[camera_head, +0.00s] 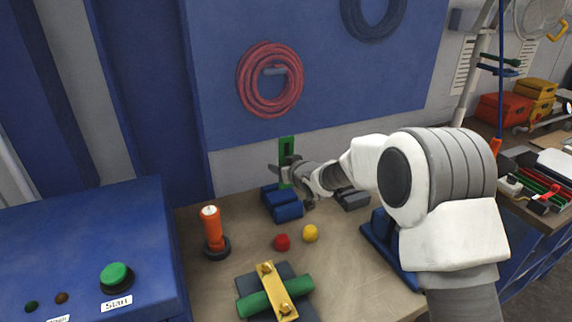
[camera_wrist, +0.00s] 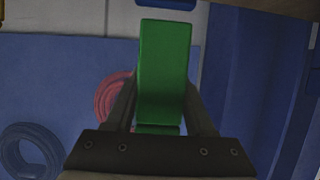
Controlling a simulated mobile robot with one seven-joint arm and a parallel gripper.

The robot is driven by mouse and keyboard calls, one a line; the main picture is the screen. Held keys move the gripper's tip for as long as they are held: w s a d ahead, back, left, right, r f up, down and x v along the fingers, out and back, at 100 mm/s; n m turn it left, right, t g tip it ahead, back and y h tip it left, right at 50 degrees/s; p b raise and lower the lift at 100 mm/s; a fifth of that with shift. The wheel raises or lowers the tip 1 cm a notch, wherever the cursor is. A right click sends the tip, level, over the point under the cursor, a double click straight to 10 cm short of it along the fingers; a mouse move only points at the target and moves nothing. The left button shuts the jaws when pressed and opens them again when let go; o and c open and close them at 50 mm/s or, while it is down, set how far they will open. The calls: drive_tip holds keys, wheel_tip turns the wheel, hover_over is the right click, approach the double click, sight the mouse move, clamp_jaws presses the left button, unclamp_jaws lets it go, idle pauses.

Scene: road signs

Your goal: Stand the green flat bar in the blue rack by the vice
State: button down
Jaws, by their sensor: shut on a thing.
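The green flat bar (camera_head: 286,148) is upright in my gripper (camera_head: 285,172), at the back of the workbench. In the wrist view the bar (camera_wrist: 163,65) lies between the two fingers of my gripper (camera_wrist: 162,112), which are shut on it. The blue rack (camera_head: 287,212) is directly below the bar in the head view. The bar's lower end shows at the rack's back edge; I cannot tell whether it is above, behind or inside it. A blue piece that may be the vice (camera_head: 380,237) stands to the right, partly hidden by my arm.
A red ball (camera_head: 282,242) and a yellow ball (camera_head: 310,233) lie in front of the rack. An orange post (camera_head: 212,230) stands to the left. A green cylinder (camera_head: 262,298) lies under a yellow bar in front. A dark grey block (camera_head: 352,200) is right of the rack.

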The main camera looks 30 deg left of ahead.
drive_tip(key=shift+f+b, duration=0.9)
drive_tip(key=shift+f, duration=1.3)
drive_tip(key=shift+r, duration=0.15)
drive_tip(key=shift+b, duration=0.3)
drive_tip(key=shift+f+b, duration=2.25)
drive_tip(key=shift+f, duration=0.25)
drive_tip(key=shift+f, duration=0.15)
